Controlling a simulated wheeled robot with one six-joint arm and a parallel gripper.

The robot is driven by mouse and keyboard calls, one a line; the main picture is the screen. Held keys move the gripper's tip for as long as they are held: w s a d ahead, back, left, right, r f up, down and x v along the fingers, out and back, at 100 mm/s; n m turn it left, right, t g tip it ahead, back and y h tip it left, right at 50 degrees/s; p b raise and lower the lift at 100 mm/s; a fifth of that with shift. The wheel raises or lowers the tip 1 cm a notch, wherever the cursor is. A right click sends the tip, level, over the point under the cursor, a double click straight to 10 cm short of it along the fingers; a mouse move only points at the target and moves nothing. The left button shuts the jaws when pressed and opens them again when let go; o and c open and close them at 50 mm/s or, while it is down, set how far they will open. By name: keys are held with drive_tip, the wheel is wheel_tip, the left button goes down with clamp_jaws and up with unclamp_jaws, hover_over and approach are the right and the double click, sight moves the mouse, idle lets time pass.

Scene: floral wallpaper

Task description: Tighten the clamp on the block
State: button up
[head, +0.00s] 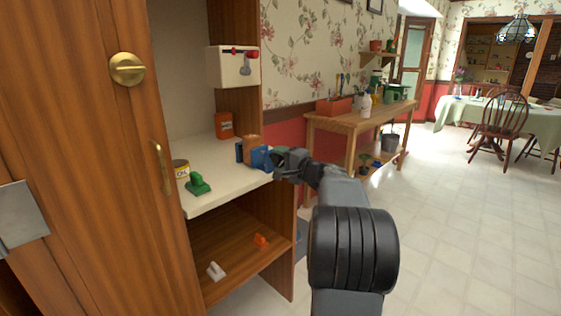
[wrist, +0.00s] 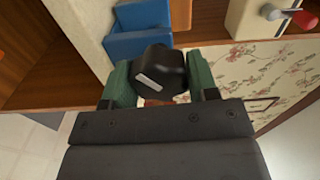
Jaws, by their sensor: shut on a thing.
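A blue clamp (head: 260,157) sits near the right end of the white shelf, next to a tan-brown block (head: 248,146). The clamp also shows at the top of the wrist view (wrist: 138,30), with a bit of the brown block (wrist: 181,14) beside it. My gripper (head: 283,165) reaches the clamp from the right. In the wrist view, my gripper (wrist: 158,76) has its green fingers on either side of a black knob (wrist: 158,72) with a pale mark, shut on it. The knob stands in front of the clamp. The contact between clamp jaws and block is hidden.
An oil can (head: 181,168), a green object (head: 198,184) and an orange-red box (head: 223,125) stand on the shelf. A white box with a red-handled part (head: 233,68) hangs above. The cabinet door (head: 90,150) is at left. A wooden table (head: 350,122) stands behind my arm.

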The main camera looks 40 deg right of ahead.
drive_tip(key=m+p, duration=0.1)
drive_tip(key=m, duration=0.3)
drive_tip(key=shift+r+m, duration=0.1)
drive_tip(key=shift+m, duration=0.2)
drive_tip(key=m+p, duration=0.2)
drive_tip(key=m, duration=0.2)
drive_tip(key=shift+m+p, duration=0.3)
drive_tip(key=shift+p, duration=0.05)
drive_tip(key=m+p, duration=0.3)
drive_tip(key=m, duration=0.1)
drive_tip(key=shift+m+p, duration=1.35)
drive_tip(key=shift+m, duration=0.45)
drive_tip(key=shift+f+m, duration=0.2)
drive_tip(key=shift+m, duration=0.1)
drive_tip(key=o, duration=0.9)
